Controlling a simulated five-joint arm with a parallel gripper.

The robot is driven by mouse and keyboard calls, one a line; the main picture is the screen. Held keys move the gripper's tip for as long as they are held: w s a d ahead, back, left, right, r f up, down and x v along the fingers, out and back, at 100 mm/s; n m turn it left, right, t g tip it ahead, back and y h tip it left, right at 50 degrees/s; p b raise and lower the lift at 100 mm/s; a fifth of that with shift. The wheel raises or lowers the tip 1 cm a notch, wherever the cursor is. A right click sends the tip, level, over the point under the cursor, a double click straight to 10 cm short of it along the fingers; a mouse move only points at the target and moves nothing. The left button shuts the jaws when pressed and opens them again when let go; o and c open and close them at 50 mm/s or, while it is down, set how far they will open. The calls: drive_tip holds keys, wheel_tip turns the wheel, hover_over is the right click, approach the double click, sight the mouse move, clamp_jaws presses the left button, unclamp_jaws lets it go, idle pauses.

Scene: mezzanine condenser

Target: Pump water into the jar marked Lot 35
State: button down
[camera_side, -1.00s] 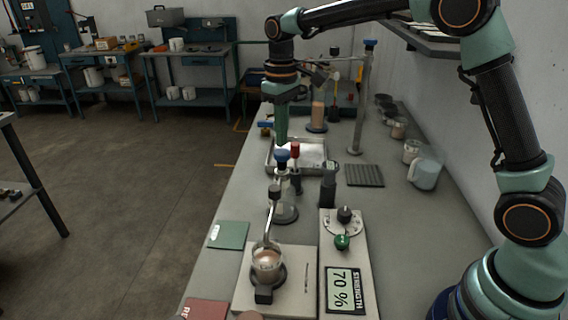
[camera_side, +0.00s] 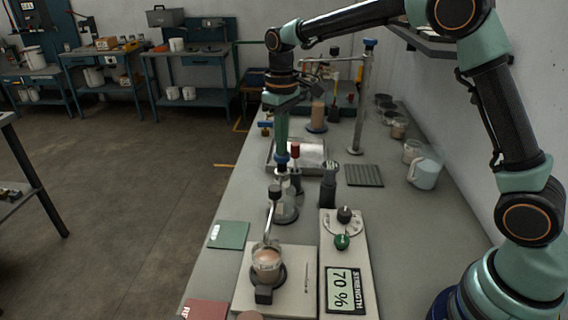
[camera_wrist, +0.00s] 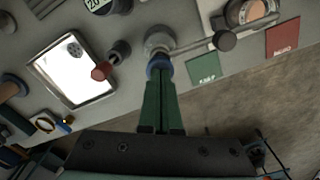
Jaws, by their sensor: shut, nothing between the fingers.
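My gripper (camera_side: 282,140) is shut and empty, pointing straight down. Its green fingertips are at the blue cap (camera_side: 282,159) of a pump on a clear glass bottle (camera_side: 285,212), apparently touching it. In the wrist view, the fingers (camera_wrist: 160,85) partly cover the blue cap (camera_wrist: 158,63). A metal spout arm (camera_wrist: 195,46) runs from the bottle toward a glass jar (camera_side: 267,268) with brownish contents. The jar stands on a pale unit, and its top also shows in the wrist view (camera_wrist: 248,12). I cannot read a Lot 35 mark on it.
A red knob (camera_side: 295,149) stands close beside the pump. A metal tray (camera_side: 271,152) lies behind. A control box (camera_side: 344,250) with a "STRENGTH 70 %" display is at front right. Green (camera_side: 229,235) and red (camera_side: 206,309) cards lie left. A pitcher (camera_side: 425,173) stands right.

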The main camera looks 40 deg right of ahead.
drive_tip(key=shift+f, duration=0.95)
drive_tip(key=shift+r, duration=3.05)
